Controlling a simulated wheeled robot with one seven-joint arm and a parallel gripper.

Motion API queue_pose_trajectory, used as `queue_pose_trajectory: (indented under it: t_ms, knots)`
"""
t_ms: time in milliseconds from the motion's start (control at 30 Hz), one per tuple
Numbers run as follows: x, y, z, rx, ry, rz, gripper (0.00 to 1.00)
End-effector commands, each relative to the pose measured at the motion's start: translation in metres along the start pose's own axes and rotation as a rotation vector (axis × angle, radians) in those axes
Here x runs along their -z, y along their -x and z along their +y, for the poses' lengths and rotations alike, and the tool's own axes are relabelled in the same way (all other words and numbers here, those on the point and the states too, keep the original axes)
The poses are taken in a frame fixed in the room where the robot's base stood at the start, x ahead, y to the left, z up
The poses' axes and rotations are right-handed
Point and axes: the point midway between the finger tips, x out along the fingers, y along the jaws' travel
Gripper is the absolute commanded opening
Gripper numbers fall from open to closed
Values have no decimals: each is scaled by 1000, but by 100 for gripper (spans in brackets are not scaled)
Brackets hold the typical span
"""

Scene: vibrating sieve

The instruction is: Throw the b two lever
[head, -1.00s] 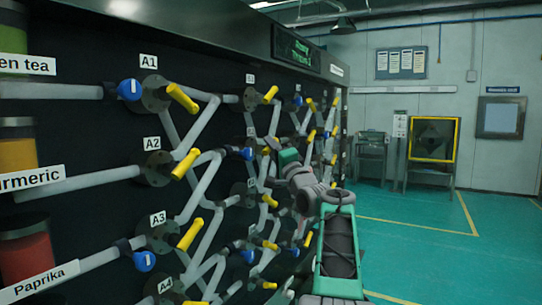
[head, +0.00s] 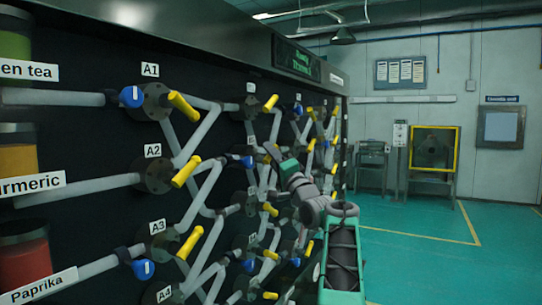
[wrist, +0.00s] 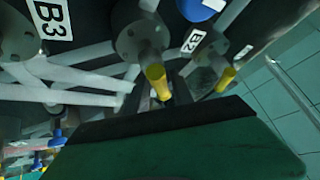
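The B2 label (wrist: 193,41) shows in the wrist view, with its round dark flange (wrist: 138,38) to the left of it. A yellow lever (wrist: 155,76) sticks out from that flange toward my gripper. My gripper (wrist: 158,88) is in front of this lever, with dark fingers apparently apart on either side of it. I cannot tell whether they touch it.
The B3 label (wrist: 50,18) is at left in the wrist view. Another yellow lever (wrist: 226,78) is just right of B2's. Pipes and valves crowd the black panel (head: 85,125) in the head view. The green floor (head: 425,262) at right is clear.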

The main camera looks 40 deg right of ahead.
Motion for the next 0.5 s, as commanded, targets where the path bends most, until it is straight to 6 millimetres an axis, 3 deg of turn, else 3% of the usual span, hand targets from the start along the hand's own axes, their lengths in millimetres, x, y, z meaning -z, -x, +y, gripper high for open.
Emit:
queue_pose_trajectory:
  t_ms: [100,367,500]
  knots:
    - [0,0,0,0,0,0,40]
    - [0,1,-1,1,0,1,40]
    - [0,19,0,0,2,2,40]
